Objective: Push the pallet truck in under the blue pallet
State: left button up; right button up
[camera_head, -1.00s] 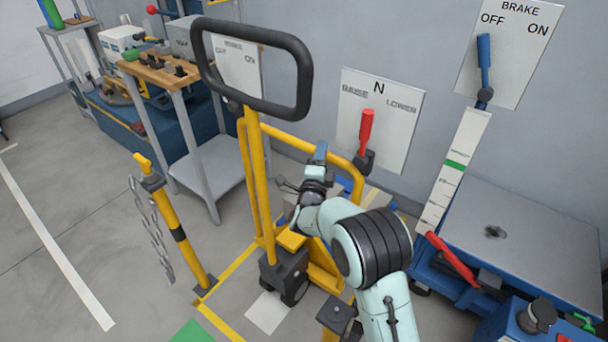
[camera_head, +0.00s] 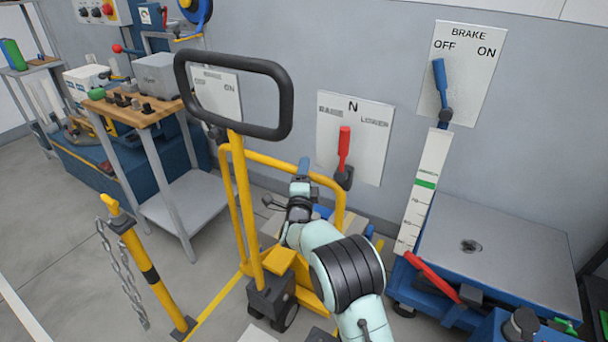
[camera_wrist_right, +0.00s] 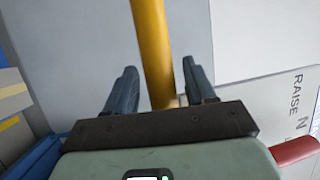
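The pallet truck is yellow, with a black loop handle (camera_head: 180,90) on a yellow post (camera_head: 246,205) and a dark wheeled base (camera_head: 272,300). My right arm reaches in from below, and its gripper (camera_head: 303,168) is at the truck's yellow upper frame bar (camera_head: 265,160). In the right wrist view the gripper (camera_wrist_right: 160,85) is open, with a yellow bar (camera_wrist_right: 152,45) between its fingers and a gap on each side. Blue parts (camera_head: 322,211) show behind the truck, mostly hidden by my arm; I cannot tell if they are the pallet. My left gripper is not in view.
A blue brake lever (camera_head: 440,82) points to OFF, and a red lever (camera_head: 344,145) stands at N. A blue lift table with a grey top (camera_head: 500,250) is at right. A yellow post with chain (camera_head: 145,260) and a workbench (camera_head: 140,108) are at left.

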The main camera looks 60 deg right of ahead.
jog(key=shift+a, duration=0.1)
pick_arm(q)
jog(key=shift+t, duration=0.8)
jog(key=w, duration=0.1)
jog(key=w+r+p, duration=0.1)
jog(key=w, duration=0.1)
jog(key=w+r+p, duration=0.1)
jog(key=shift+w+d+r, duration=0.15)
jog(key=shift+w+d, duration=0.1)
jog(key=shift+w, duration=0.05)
pick_arm(e)
jog(key=v, duration=1.3)
jog(key=shift+a, duration=0.15)
